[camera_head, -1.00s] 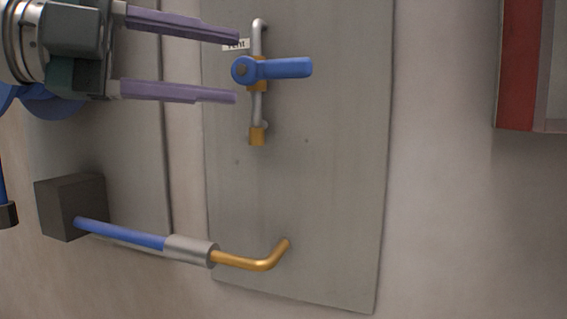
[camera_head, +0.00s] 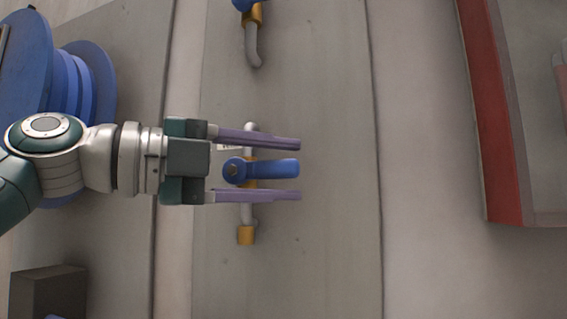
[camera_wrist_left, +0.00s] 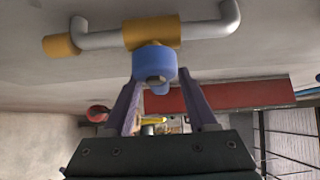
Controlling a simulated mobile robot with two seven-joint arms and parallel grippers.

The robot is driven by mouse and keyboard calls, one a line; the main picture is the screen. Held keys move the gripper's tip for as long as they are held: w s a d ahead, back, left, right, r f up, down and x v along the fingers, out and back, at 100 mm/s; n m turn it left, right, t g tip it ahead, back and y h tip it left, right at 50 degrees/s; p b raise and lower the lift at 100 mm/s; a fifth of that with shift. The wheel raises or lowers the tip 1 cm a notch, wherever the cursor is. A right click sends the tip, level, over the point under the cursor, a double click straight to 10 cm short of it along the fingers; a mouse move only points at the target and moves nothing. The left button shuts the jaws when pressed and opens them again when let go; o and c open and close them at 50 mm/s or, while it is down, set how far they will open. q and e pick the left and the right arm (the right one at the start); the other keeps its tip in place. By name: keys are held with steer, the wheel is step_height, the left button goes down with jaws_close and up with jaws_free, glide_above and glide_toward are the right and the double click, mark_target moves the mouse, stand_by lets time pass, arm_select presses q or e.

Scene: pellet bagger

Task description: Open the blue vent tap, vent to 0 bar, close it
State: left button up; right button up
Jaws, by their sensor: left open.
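The blue vent tap (camera_head: 268,169) sits on a vertical grey pipe with brass fittings on the grey panel. Its lever points right, across the pipe. My left gripper (camera_head: 300,170) is open, with one purple finger above the lever and one below it, and a gap shows on both sides. In the left wrist view the tap's blue hub (camera_wrist_left: 154,65) lies ahead, between the fingers. A small white label beside the pipe is mostly hidden by the upper finger. No pressure gauge shows.
Another tap (camera_head: 252,12) with a grey pipe is partly seen above. A blue reel (camera_head: 85,85) is at the left, behind my arm. A dark box (camera_head: 48,292) is low at the left. A red-framed cabinet (camera_head: 490,130) stands at the right. The panel right of the lever is clear.

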arm_select(q)
steer(key=shift+c, duration=0.3)
jaws_close()
stand_by(1.1)
